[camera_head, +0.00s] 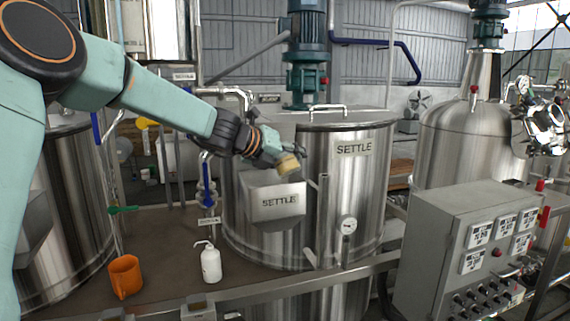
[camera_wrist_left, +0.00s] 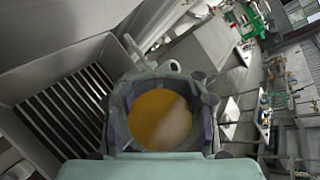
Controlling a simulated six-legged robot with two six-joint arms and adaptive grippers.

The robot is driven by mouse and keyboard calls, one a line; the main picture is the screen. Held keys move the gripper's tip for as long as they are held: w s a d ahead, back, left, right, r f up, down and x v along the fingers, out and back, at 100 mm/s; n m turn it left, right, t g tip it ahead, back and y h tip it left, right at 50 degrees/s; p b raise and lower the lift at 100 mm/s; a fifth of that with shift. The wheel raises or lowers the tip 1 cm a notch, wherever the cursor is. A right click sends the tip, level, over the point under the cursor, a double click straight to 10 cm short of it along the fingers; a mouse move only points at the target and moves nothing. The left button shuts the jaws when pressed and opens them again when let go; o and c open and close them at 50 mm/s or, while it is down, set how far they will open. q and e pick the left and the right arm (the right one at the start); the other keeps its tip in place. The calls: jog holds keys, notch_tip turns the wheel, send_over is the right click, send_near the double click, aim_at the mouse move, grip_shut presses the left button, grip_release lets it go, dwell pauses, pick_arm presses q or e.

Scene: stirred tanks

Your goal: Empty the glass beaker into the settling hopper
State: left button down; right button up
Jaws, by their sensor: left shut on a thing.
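My left gripper (camera_head: 270,152) is shut on the glass beaker (camera_head: 288,163), a small vessel with tan-yellow contents. The beaker is above the settling hopper (camera_head: 250,210), a grey metal box labelled SETTLE on the front of a steel tank. In the left wrist view the beaker (camera_wrist_left: 162,118) shows as a round shape, orange on one side and paler on the other, between the fingers. The hopper (camera_wrist_left: 35,75) with its slatted grate lies to the left there. The beaker's exact tilt is hard to tell. My right gripper is not in view.
The SETTLE tank (camera_head: 345,200) stands behind the hopper. A grey control box (camera_head: 440,250) is at the right. Pipes and valves stand left of the hopper.

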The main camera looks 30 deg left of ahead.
pick_arm(q)
jog(key=shift+d, duration=0.1)
dwell(0.4)
jog(key=shift+n+h, duration=0.5)
dwell(0.3)
jog(key=shift+d+f+n+h, duration=0.1)
jog(key=shift+n+h, duration=0.2)
jog(key=shift+n, duration=0.2)
